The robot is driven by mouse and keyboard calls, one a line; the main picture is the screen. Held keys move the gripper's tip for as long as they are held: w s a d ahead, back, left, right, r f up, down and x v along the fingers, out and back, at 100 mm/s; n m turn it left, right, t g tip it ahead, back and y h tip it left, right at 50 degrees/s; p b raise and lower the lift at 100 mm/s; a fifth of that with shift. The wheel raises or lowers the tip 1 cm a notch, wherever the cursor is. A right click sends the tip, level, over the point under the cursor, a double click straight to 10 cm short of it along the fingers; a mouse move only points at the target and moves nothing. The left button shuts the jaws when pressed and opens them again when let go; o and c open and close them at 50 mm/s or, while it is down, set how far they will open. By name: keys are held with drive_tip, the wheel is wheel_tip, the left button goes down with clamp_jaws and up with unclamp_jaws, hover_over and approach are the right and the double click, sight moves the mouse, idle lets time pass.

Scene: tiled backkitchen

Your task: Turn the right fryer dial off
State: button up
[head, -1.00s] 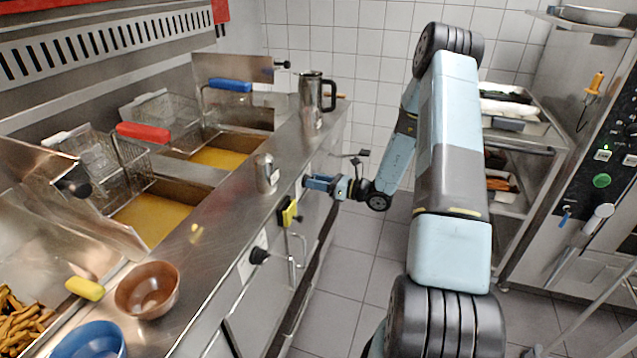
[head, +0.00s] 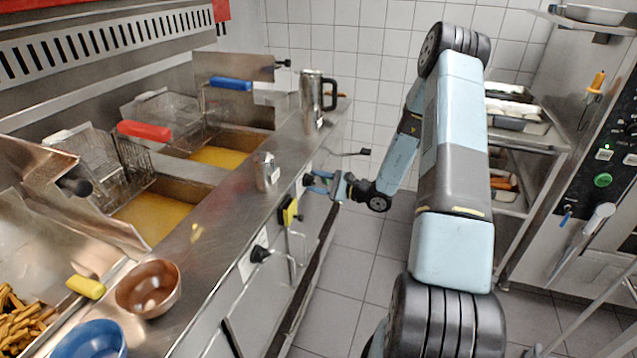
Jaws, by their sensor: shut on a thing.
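The fryer's front panel runs along the counter's right side. A near black dial (head: 260,254) sits on it on a white plate. The far black dial (head: 307,180), on the right when one faces the fryer, is partly covered by my gripper (head: 313,182). My gripper reaches the panel from the right and is shut on this far dial. The dial's exact pointer angle is too small to tell.
A yellow-and-black block (head: 289,212) is on the panel edge between the dials. A small steel cup (head: 266,171) and a steel jug (head: 314,97) stand on the counter above. Fryer baskets (head: 87,161) hang at left. The floor right of the panel is clear.

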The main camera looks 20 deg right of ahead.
drive_tip(key=shift+s+a+f+n, duration=0.15)
drive_tip(key=shift+n, duration=0.75)
drive_tip(key=shift+s+a+f+n, duration=0.1)
drive_tip(key=shift+f+n, duration=0.05)
drive_tip(key=shift+n, duration=0.75)
drive_tip(key=o, duration=1)
drive_tip(key=shift+o, duration=0.2)
drive_tip(key=shift+w+d+r, duration=0.1)
drive_tip(key=shift+d, duration=0.25)
drive_tip(key=v, duration=1.3)
